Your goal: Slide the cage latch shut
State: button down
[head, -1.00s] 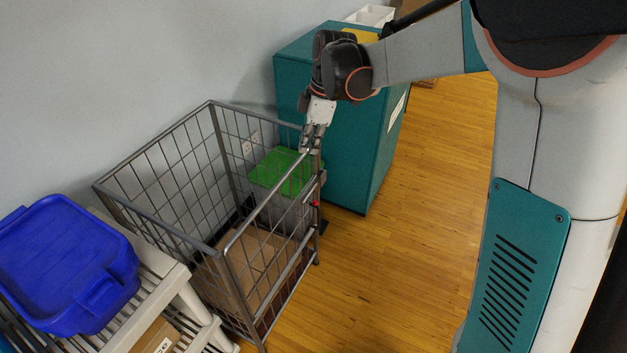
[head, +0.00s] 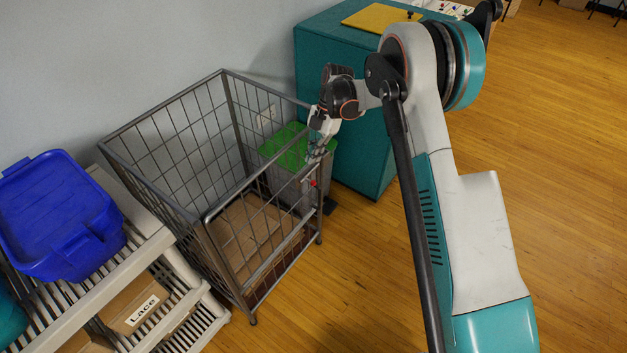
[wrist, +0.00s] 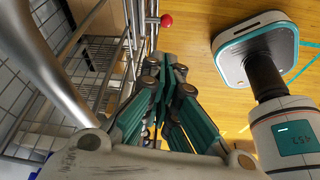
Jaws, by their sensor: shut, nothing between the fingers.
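The grey metal wire cage (head: 262,187) stands by the wall, with an open top. The latch's red knob (head: 313,183) shows on the cage's right corner, below the top rail. In the wrist view the red knob (wrist: 166,20) lies just beyond the fingertips, on a thin metal bar beside the cage mesh. My gripper (head: 316,156) is at that corner, just above the knob. In the wrist view my gripper (wrist: 168,62) is shut and empty, with the knob apart from its tips. Whether the latch bar is in its catch is too small to tell.
A bin with a green lid (head: 287,148) stands behind the cage's corner. A teal cabinet (head: 365,150) is close behind my gripper. A shelf (head: 150,245) with a blue tub (head: 60,215) stands at left. The wooden floor at right is clear.

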jog(key=shift+f, duration=0.2)
jog(key=b+x, duration=0.4)
jog(key=x, duration=0.6)
dwell(0.4)
jog(key=w+d, duration=0.3)
jog(key=shift+w, duration=0.25)
